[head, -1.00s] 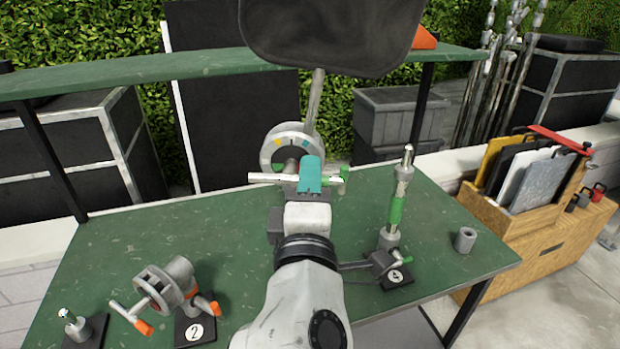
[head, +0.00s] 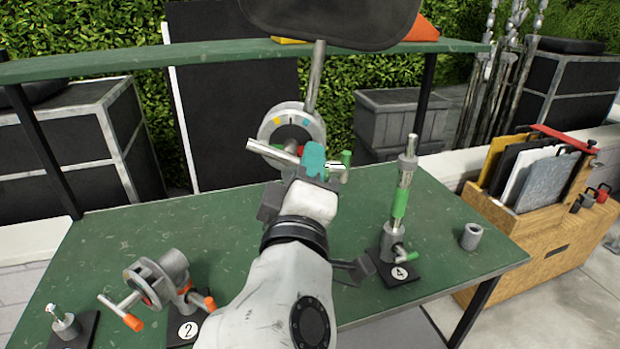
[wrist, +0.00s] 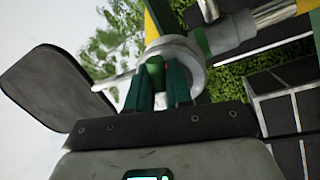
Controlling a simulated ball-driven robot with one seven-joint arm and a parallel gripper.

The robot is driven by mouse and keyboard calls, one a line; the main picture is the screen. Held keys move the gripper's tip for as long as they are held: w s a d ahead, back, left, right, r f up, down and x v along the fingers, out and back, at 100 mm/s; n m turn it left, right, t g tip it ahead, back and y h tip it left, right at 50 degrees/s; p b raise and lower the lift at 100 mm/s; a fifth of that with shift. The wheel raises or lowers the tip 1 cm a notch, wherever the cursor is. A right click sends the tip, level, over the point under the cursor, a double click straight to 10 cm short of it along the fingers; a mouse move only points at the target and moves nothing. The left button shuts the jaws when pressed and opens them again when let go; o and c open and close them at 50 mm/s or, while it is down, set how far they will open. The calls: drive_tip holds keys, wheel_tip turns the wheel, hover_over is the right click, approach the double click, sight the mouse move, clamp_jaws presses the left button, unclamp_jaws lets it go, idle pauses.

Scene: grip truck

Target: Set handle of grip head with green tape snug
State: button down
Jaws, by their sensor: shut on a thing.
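The grip head (head: 292,124) is a pale round disc with coloured marks, at the middle of the bench in the head view. A thin stem rises from it to a black flag (head: 335,14). A silver bar (head: 264,152) slopes across its front, and green tape (head: 346,158) shows just right of my fingers. My gripper (head: 314,160) has teal fingers and is at the front of the head. In the wrist view the fingers (wrist: 157,88) are shut on a green-taped handle (wrist: 154,72), below the head's grey round body (wrist: 180,48). The fingers hide part of the handle.
A stand marked 4 (head: 398,272) with a green-banded post is close right of my arm. An orange-handled head (head: 158,280) by plate 2 lies to the left. A grey cylinder (head: 471,236) stands at the right edge. A shelf (head: 220,63) crosses behind.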

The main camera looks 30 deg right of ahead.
drive_tip(key=m+b, duration=0.1)
drive_tip(key=f+m+b, duration=0.1)
drive_tip(key=m, duration=0.1)
drive_tip(key=m+b, duration=0.1)
drive_tip(key=shift+w+a+f+g, duration=0.15)
drive_tip(key=shift+a+f+g, duration=0.1)
drive_tip(key=shift+g, duration=0.15)
drive_tip(key=shift+w+a+f+m+g+b, duration=0.1)
drive_tip(key=shift+w+a+m+g+b, duration=0.2)
drive_tip(key=shift+m+b, duration=1.4)
drive_tip(key=shift+w+a+f+m+g+b, duration=0.15)
drive_tip(key=shift+a+m+g+b, duration=0.25)
drive_tip(key=shift+m+b, duration=1.25)
drive_tip(key=shift+w+a+m+g+b, duration=0.35)
drive_tip(key=shift+m+b, duration=0.55)
drive_tip(key=shift+m, duration=1.55)
drive_tip(key=shift+s, duration=0.1)
drive_tip(key=c, duration=1.2)
unclamp_jaws()
drive_tip(key=shift+r, duration=0.1)
drive_tip(key=v, duration=1)
drive_tip(key=shift+s+a+b, duration=0.25)
drive_tip(key=shift+a+b, duration=0.05)
drive_tip(key=shift+b, duration=0.05)
